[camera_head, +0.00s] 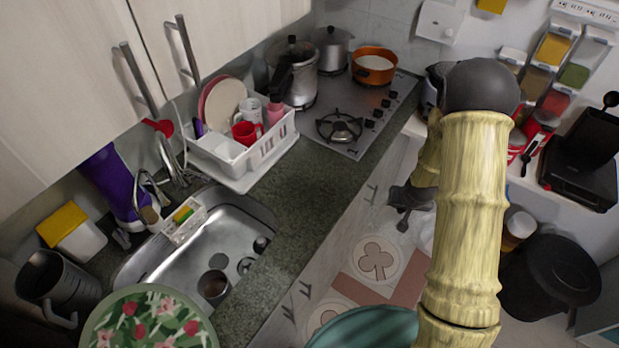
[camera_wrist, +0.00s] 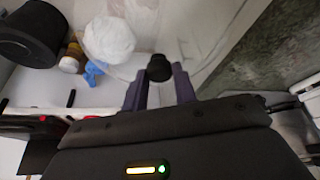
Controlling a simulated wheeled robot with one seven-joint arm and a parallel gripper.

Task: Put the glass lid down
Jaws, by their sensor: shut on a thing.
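My gripper (camera_head: 408,198) hangs over the floor, to the right of the counter's front edge and partly behind my arm. In the wrist view its fingers (camera_wrist: 160,88) are shut around the black knob of the glass lid (camera_wrist: 158,68). The lid's clear glass is hard to make out against the pale floor, and its rim cannot be traced surely. In the head view the lid is too faint to tell apart from the floor and the white bag.
The dark counter (camera_head: 318,188) has bare room between the dish rack (camera_head: 262,150) and its front edge. The stove (camera_head: 372,112) holds a pressure cooker (camera_head: 293,72), a lidded pot (camera_head: 331,46) and an orange pot (camera_head: 374,66). The sink (camera_head: 215,250) is at lower left.

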